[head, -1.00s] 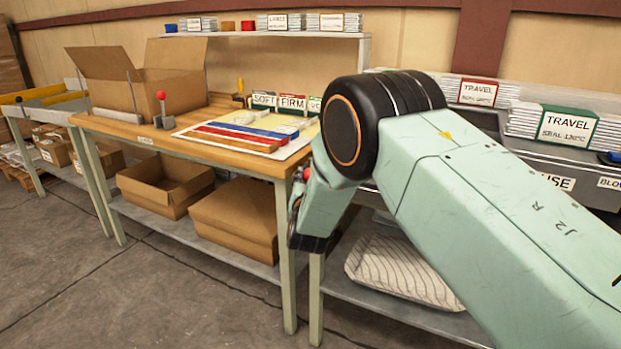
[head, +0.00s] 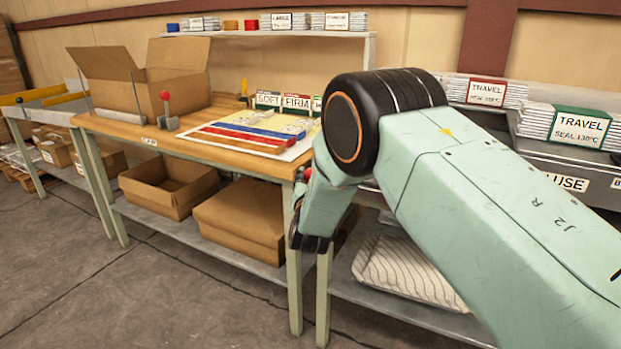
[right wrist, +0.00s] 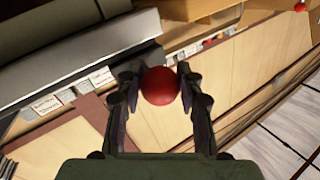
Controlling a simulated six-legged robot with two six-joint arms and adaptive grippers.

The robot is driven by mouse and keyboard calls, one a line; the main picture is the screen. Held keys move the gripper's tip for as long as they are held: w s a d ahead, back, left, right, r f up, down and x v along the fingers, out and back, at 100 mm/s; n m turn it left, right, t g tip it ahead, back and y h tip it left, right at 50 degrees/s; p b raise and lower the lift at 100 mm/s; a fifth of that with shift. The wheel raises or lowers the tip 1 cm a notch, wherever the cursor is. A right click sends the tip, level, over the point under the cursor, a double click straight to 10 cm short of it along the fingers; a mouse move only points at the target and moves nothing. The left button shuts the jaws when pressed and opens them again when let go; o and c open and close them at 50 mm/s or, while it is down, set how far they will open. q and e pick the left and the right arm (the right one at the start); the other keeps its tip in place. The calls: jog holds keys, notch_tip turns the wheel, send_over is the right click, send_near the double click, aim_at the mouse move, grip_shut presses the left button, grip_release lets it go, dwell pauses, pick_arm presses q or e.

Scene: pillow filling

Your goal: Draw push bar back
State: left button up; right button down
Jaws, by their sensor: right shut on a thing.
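A round red knob (right wrist: 160,86) sits between the two dark fingers of my right gripper (right wrist: 158,72) in the right wrist view. The fingers are shut on it from both sides. The bar that the knob may belong to is hidden by the gripper and cannot be made out. My left gripper is not in view.
A second red knob on a lever (head: 165,95) stands on the bench near an open carton (head: 180,90). Coloured strips (head: 245,134) lie beside it. Cartons (head: 240,220) fill the shelf below, and a striped pillow (head: 410,270) lies on the right lower shelf. The floor in front is clear.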

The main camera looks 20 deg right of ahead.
jog(key=c, duration=1.3)
grip_release()
jog(key=shift+w+a+r, duration=0.2)
jog(key=shift+a+r, duration=0.05)
jog(key=shift+r, duration=0.1)
jog(key=o, duration=0.5)
jog(key=shift+w+f, duration=0.15)
jog(key=shift+f, duration=0.1)
jog(key=shift+c, duration=0.2)
jog(key=shift+d, duration=0.1)
jog(key=shift+s, duration=0.25)
jog(key=shift+s+a+f, duration=0.15)
jog(key=shift+s+a, duration=0.1)
jog(key=v, duration=1.1)
jog(key=shift+s+d, duration=0.1)
jog(key=shift+s, duration=0.05)
